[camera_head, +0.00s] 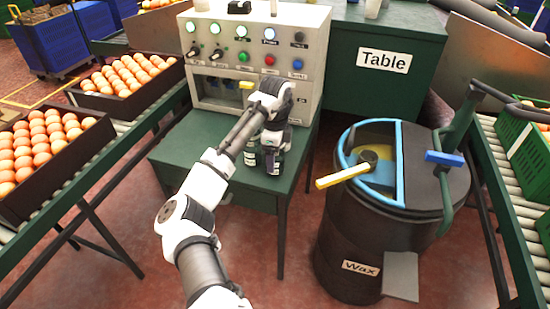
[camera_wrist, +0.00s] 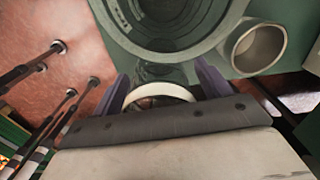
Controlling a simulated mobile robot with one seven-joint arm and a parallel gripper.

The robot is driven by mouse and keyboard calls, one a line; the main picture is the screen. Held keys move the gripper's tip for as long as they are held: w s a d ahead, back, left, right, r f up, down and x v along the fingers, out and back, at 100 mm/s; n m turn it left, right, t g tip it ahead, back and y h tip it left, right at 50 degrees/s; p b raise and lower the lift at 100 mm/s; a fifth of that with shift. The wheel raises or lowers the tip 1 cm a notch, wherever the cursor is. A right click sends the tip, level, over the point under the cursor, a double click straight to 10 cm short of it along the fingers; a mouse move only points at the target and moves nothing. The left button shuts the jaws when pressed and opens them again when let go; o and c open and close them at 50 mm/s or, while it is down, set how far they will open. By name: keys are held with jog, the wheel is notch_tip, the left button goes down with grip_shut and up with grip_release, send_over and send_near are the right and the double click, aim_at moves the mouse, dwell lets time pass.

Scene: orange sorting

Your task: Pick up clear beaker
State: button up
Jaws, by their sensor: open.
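A round, see-through glass vessel (camera_wrist: 165,42), which looks like the clear beaker, fills the top middle of the wrist view. It stands on the green table (camera_head: 225,185), which shows through the glass. My gripper (camera_wrist: 162,78) is open, with its two purple fingers apart just below the vessel's large round rim. I cannot tell whether the fingers touch the glass. A pale curved band shows between the fingers. In the head view my gripper (camera_head: 264,150) is low over the table in front of the control panel. My arm and hand hide most of the vessel there.
A metallic, open-ended round piece (camera_wrist: 254,47) is close right of the vessel. The control panel (camera_head: 312,52) rises behind my arm. A wax barrel (camera_head: 345,240) with a yellow handle stands right. Egg trays (camera_head: 85,155) line the left conveyor. The table's front left is clear.

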jog(key=c, duration=1.1)
jog(key=shift+r, duration=0.2)
